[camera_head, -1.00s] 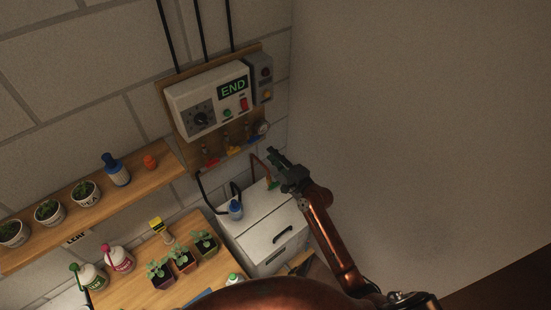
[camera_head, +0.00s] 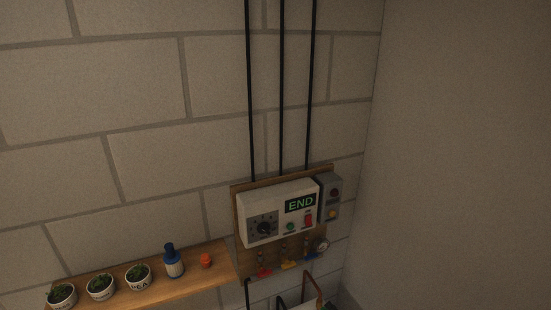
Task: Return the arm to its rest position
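Neither of my grippers nor either arm shows in the head view now. The view holds the wall, a control box (camera_head: 277,213) whose display (camera_head: 300,203) reads END, and part of a shelf. Whether my grippers are open or shut is not visible.
A wooden shelf (camera_head: 205,280) on the left bears several small plant pots, a blue-capped bottle (camera_head: 173,262) and an orange object (camera_head: 206,260). Valves with red and yellow handles (camera_head: 264,272) sit below the control box. A plain wall (camera_head: 460,160) fills the right.

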